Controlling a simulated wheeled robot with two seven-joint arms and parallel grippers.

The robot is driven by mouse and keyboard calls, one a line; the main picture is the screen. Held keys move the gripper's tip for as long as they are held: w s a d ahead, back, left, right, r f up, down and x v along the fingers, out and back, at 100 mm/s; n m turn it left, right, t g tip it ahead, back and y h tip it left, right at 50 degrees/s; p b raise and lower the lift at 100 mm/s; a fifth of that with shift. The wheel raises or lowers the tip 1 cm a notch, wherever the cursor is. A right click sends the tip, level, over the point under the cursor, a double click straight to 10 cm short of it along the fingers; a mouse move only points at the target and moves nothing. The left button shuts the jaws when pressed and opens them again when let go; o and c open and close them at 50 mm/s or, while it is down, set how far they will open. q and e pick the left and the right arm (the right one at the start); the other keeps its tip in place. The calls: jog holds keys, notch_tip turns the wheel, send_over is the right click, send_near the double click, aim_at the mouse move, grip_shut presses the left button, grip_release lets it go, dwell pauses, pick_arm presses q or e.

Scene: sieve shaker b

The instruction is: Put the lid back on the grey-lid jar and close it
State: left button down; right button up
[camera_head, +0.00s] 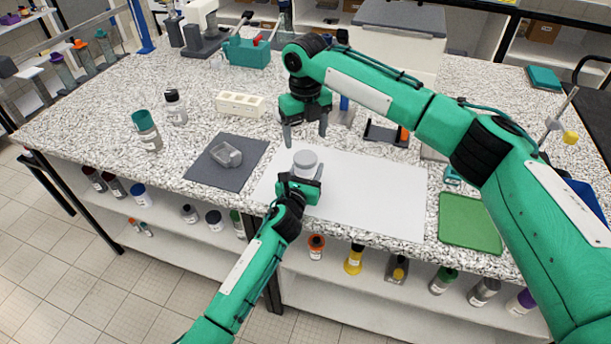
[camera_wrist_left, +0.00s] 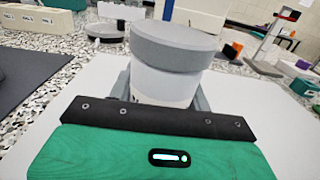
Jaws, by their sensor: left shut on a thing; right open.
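The jar (camera_wrist_left: 163,87) is whitish and stands upright on the white sheet (camera_head: 385,194). Its grey lid (camera_wrist_left: 174,42) sits on top of it, also seen in the head view (camera_head: 305,157). I cannot tell whether the lid is fully tightened. My left gripper (camera_head: 299,185) is shut on the jar body from the front; the fingers are partly hidden behind the gripper's palm in the left wrist view. My right gripper (camera_head: 305,137) points down, open and empty, with its fingertips just behind and above the lid in the head view, apart from it.
A dark mat (camera_head: 202,170) with a clear weighing dish (camera_head: 227,155) lies to the left. A white block rack (camera_head: 240,104) and two bottles stand behind it. A green mat (camera_head: 468,222) lies at the right. The white sheet right of the jar is clear.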

aim_at(306, 157)
notch_tip(306, 157, down, 7)
jog(key=shift+f, duration=0.15)
dwell(0.4)
jog(key=c, duration=1)
